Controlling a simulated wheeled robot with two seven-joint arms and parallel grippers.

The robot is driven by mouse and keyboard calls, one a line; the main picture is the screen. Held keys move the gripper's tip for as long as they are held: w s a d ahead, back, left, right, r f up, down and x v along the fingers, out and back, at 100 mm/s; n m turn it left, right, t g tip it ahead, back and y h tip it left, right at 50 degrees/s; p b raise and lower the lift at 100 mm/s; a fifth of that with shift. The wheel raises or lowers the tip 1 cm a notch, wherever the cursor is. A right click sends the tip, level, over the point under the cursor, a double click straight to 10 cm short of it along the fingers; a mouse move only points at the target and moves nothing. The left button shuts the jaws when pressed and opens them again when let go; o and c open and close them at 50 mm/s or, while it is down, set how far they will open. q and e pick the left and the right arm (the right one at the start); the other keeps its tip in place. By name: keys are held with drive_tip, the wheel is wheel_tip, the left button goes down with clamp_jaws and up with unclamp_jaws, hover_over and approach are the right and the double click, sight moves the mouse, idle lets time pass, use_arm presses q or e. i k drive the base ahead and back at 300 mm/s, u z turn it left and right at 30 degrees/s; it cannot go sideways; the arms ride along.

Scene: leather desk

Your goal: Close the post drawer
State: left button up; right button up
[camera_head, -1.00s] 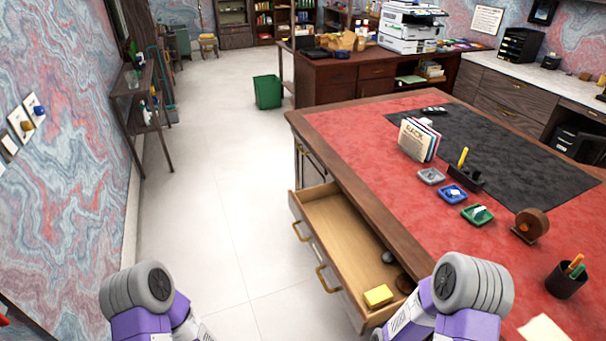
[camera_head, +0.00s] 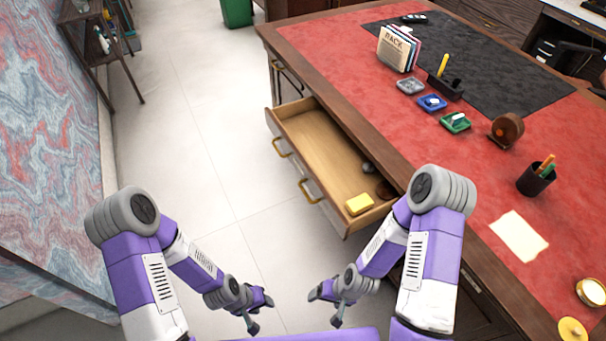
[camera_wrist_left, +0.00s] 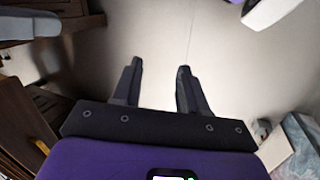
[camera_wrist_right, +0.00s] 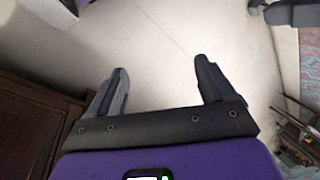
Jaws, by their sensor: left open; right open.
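The post drawer (camera_head: 318,143) is pulled out from the left side of the red-topped desk. Its front has two brass handles, one farther (camera_head: 281,147) and one nearer (camera_head: 309,191). A yellow block (camera_head: 359,204), a grey round thing and a dark round thing lie at its near end. My left gripper (camera_head: 252,326) and my right gripper (camera_head: 337,320) hang low over the floor, in front of and below the drawer, touching nothing. Both are open and empty, as the left wrist view (camera_wrist_left: 157,82) and the right wrist view (camera_wrist_right: 160,72) show.
The desk top (camera_head: 345,60) holds a card rack (camera_head: 396,48), small coloured trays, a tape dispenser (camera_head: 505,131) and a pen cup (camera_head: 536,178). A shelf (camera_head: 95,45) stands by the left wall. The pale floor (camera_head: 190,110) between wall and drawer is clear.

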sight(330, 163)
drive_tip(key=k, duration=0.4)
drive_tip(key=z, duration=0.95)
drive_tip(key=i, duration=0.75)
drive_tip(key=u, duration=1.65)
